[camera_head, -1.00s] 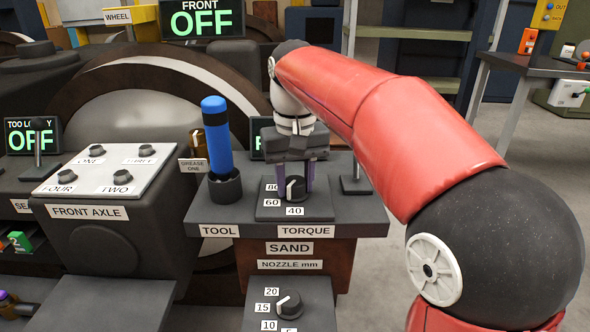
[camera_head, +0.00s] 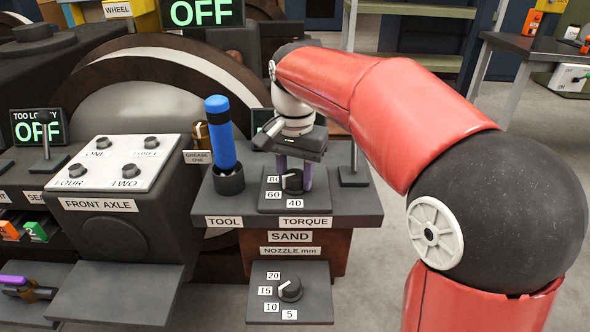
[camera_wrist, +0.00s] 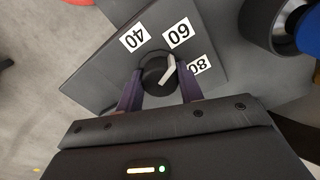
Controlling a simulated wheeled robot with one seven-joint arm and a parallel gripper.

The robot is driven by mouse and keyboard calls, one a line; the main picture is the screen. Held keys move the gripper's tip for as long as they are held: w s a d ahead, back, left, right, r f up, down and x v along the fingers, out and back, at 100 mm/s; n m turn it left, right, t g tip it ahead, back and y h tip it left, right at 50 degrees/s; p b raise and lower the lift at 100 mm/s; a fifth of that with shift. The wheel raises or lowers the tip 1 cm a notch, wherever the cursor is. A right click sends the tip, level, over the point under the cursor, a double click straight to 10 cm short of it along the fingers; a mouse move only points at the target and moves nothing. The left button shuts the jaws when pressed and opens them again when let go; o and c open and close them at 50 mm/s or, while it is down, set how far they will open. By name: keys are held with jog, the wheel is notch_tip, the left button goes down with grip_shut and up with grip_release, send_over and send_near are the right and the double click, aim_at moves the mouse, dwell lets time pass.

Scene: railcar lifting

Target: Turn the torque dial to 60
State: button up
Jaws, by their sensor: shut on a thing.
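The torque dial (camera_head: 293,182) is a black round knob with a white pointer, on a dark sloped plate (camera_head: 318,201) marked 40, 60 and 80. My gripper (camera_head: 294,176) comes down from above with its purple fingers on either side of the knob. In the wrist view the fingers (camera_wrist: 160,88) are shut on the torque dial (camera_wrist: 154,73). The white pointer faces the side with the 60 label (camera_wrist: 180,33) and the 80 label (camera_wrist: 199,66); its exact reading is hard to tell. The 40 label (camera_wrist: 134,38) lies to the left there.
A blue-handled tool (camera_head: 220,135) stands in its holder just left of the dial. A dark lever (camera_head: 354,165) stands to the right. The nozzle dial (camera_head: 289,289) sits below, and the front axle panel (camera_head: 150,153) is at left. Open floor lies at right.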

aim_at(295, 173)
dwell(0.5)
jog(key=o, duration=1)
notch_tip(295, 173, up, 8)
jog(key=shift+f+p, duration=0.1)
jog(key=shift+p, duration=0.6)
jog(key=s+d+f+n+t, duration=0.2)
jog(key=s+d+f, duration=0.3)
jog(key=s, duration=0.5)
jog(key=s+d+f+n+t, duration=0.2)
jog(key=s+d+f+t, duration=0.1)
jog(key=s+d+f, duration=0.3)
jog(key=s+d, duration=0.2)
jog(key=s, duration=0.2)
jog(key=shift+d+f+n+t, duration=0.25)
jog(key=shift+d+n+t, duration=0.05)
jog(key=shift+d+n, duration=0.1)
